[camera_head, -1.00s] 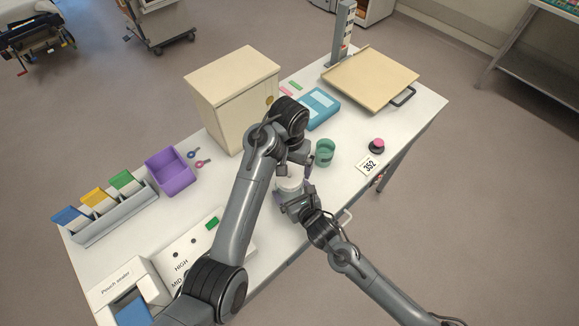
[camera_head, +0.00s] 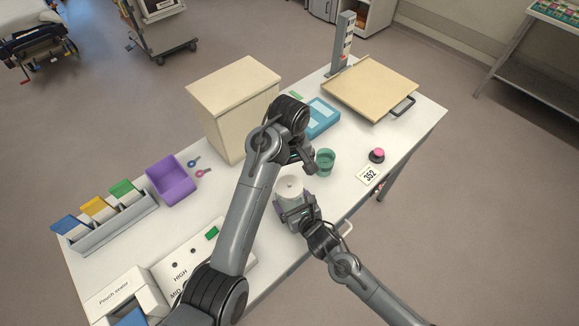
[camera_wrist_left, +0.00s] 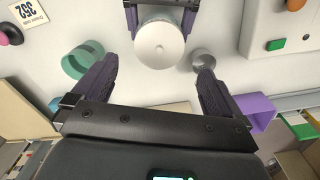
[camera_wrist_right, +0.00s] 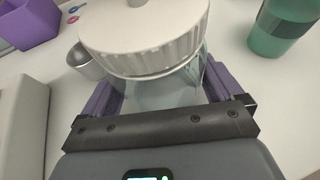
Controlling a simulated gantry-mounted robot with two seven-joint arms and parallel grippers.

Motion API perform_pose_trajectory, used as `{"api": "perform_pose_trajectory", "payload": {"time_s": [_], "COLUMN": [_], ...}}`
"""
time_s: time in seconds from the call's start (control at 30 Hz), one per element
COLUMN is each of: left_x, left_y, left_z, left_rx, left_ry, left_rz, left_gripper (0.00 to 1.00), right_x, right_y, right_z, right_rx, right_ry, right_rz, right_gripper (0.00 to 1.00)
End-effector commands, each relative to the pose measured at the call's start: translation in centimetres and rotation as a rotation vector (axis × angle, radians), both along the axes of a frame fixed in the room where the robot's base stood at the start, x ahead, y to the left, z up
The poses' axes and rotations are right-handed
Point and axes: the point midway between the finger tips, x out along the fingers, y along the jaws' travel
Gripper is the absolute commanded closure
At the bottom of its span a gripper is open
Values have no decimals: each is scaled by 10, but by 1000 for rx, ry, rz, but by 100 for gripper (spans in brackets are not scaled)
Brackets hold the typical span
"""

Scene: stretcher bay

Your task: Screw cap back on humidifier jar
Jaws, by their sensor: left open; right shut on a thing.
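The white ribbed cap (camera_wrist_right: 145,35) sits on top of the clear humidifier jar (camera_wrist_right: 170,92); I cannot tell how far it is threaded. The cap's round top also shows in the head view (camera_head: 289,187) and the left wrist view (camera_wrist_left: 159,45). My right gripper (camera_head: 295,208) is shut around the jar body, below the cap, near the table's front edge. My left gripper (camera_head: 308,160) is open and empty, above and behind the cap, apart from it. Its two spread fingers show in the left wrist view (camera_wrist_left: 150,85). The jar's far side is hidden.
A green cup (camera_head: 325,161) stands right of the jar. A small metal cup (camera_wrist_right: 86,62) is close beside it. A cream cabinet (camera_head: 235,105) and a purple bin (camera_head: 170,180) stand to the left. A pink-topped button (camera_head: 377,155) and a 352 card (camera_head: 369,174) lie at the right.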

Motion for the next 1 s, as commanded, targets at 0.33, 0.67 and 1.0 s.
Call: {"api": "perform_pose_trajectory", "payload": {"time_s": [0.33,0.67,1.0], "left_x": [1,0,1], "left_y": [0,0,0], "left_z": [1,-26,-67], "left_rx": [1,2,2], "left_ry": [-4,-2,-3], "left_rz": [-6,-8,-7], "left_gripper": [0,0,0], "right_x": [0,0,0], "right_y": [0,0,0], "right_z": [0,0,0], "right_rx": [0,0,0], "right_ry": [1,0,0], "right_rz": [0,0,0], "right_gripper": [91,91,91]}}
